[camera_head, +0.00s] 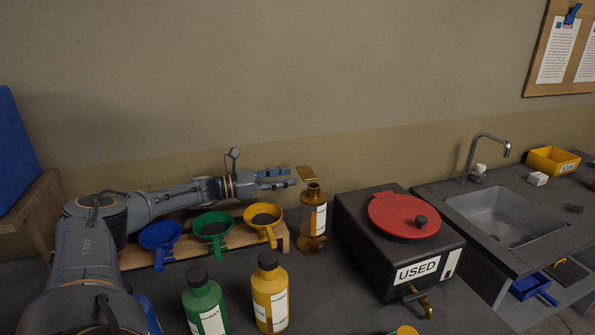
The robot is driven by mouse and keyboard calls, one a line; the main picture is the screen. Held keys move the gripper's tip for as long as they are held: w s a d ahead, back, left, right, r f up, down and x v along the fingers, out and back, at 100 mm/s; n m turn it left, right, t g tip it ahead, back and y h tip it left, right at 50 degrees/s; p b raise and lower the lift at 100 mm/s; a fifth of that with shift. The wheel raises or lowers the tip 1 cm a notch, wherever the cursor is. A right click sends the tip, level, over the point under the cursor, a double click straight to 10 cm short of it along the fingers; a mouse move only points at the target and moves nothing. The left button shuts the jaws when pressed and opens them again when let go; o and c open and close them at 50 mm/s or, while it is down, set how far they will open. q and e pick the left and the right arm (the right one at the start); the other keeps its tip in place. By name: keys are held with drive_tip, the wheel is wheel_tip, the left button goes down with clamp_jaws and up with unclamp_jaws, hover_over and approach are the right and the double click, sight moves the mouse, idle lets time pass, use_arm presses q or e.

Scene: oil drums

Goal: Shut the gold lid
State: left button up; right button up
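The gold lid (306,173) stands raised and tilted above the neck of a gold-brown can (312,222) with a white label. The neck is uncovered beneath it. My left gripper (283,178) is just left of the lid, at about its height and level with the can's top. Its two fingers look apart, with nothing between them. Whether a fingertip touches the lid cannot be told. My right gripper is not in view.
Blue (160,236), green (213,228) and yellow (263,218) funnels sit in a wooden rack below my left arm. Green (204,306) and yellow (270,296) bottles stand in front. A black "USED" box (375,247) with a red lid (403,214) stands right of the can.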

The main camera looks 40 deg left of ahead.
sight(306, 176)
use_arm(q)
drive_tip(key=shift+p+x, duration=0.3)
drive_tip(key=shift+x, duration=1.8)
drive_tip(key=shift+c, duration=0.4)
clamp_jaws()
